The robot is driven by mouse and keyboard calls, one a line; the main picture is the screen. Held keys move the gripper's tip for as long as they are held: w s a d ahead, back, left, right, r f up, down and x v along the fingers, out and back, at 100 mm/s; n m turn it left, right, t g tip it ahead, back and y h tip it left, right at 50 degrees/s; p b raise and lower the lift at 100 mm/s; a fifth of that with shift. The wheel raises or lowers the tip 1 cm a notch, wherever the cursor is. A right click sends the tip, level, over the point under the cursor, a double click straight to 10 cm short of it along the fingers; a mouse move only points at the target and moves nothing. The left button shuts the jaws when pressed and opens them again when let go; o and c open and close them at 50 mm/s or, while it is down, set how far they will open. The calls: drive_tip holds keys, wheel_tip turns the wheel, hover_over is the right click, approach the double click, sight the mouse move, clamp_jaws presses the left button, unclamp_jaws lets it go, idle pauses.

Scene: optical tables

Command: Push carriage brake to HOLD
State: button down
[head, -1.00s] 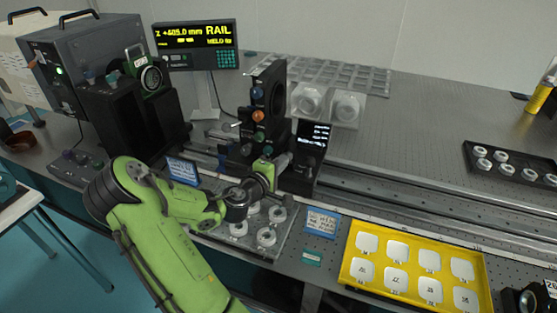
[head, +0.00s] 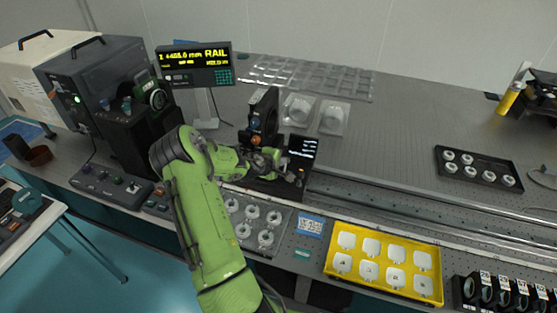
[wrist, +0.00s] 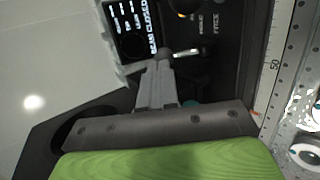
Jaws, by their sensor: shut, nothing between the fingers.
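The dark rail carriage (head: 264,108) stands on the long rail, with a small lit screen (head: 303,146) at its right side. My gripper (head: 298,178) is at the carriage's front, just below this screen. In the wrist view my gripper (wrist: 161,68) is shut, with nothing between its fingers. Its tips are close to a small pale lever-like part (wrist: 188,52) on the black panel, which may be the carriage brake. I cannot tell whether they touch. The screen (wrist: 133,22) shows sideways text, including "BEAM CLOSED".
The rail display (head: 195,64) stands behind to the left. A yellow tray (head: 330,263) of white pieces and a blue-edged card (head: 310,225) lie in front of the rail. A black tray (head: 478,168) is at the right. The rail right of the carriage is clear.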

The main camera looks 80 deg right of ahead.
drive_tip(key=shift+a+r+p, duration=0.1)
drive_tip(key=shift+r+p, duration=0.35)
drive_tip(key=shift+r, duration=0.25)
drive_tip(key=w+a+r+p, duration=0.2)
drive_tip(key=a+r, duration=0.3)
drive_tip(key=r, duration=0.7)
drive_tip(key=shift+w+a+r, duration=0.2)
drive_tip(key=shift+w+a, duration=0.2)
drive_tip(key=shift+w, duration=0.05)
